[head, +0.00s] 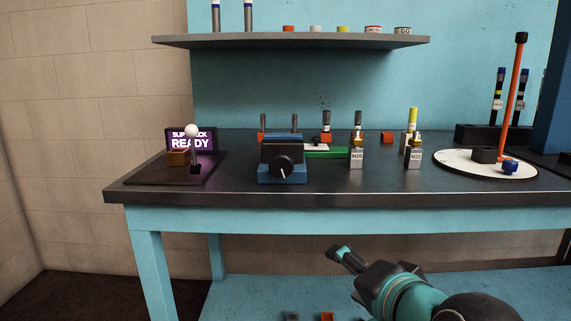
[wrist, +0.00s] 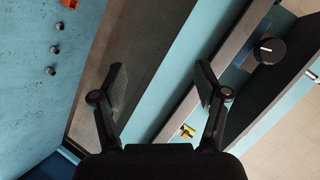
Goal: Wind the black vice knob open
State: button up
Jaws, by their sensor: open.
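The black vice knob (head: 283,166) is a round disc with a white line, on the front of the vice (head: 282,177), which has a blue base and dark jaws. The vice stands at the front of the bench top, left of centre. The knob also shows in the wrist view (wrist: 269,51), at the upper right beyond the fingers. My gripper (head: 346,259) is in front of the bench, below its top edge and to the right of the vice. In the wrist view my gripper (wrist: 163,88) is open and empty, with its fingers well apart and clear of the knob.
The bench (head: 340,185) has a dark top and blue frame. A screen reading READY (head: 190,140) and a white-balled lever (head: 191,131) are left of the vice. Tagged fittings (head: 356,155) stand right of it. A round white plate (head: 455,166) with an orange post is farther right.

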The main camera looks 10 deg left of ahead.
aim_at(281, 166)
jog(key=a+r+m+t+h, duration=0.1)
jog(key=a+r+m+t, duration=0.35)
jog(key=m, duration=0.85)
jog(key=a+r+m+t+h, duration=0.2)
jog(key=a+r+m, duration=0.55)
jog(key=m, duration=0.55)
jog(key=x, duration=0.6)
jog(key=p+x, duration=0.1)
jog(key=x, duration=0.5)
jog(key=shift+w+d+r, duration=0.1)
jog(key=shift+d+r, duration=0.05)
jog(key=shift+r, duration=0.1)
jog(key=shift+g+y, duration=0.25)
jog(key=shift+y, duration=0.05)
jog(key=c, duration=1.2)
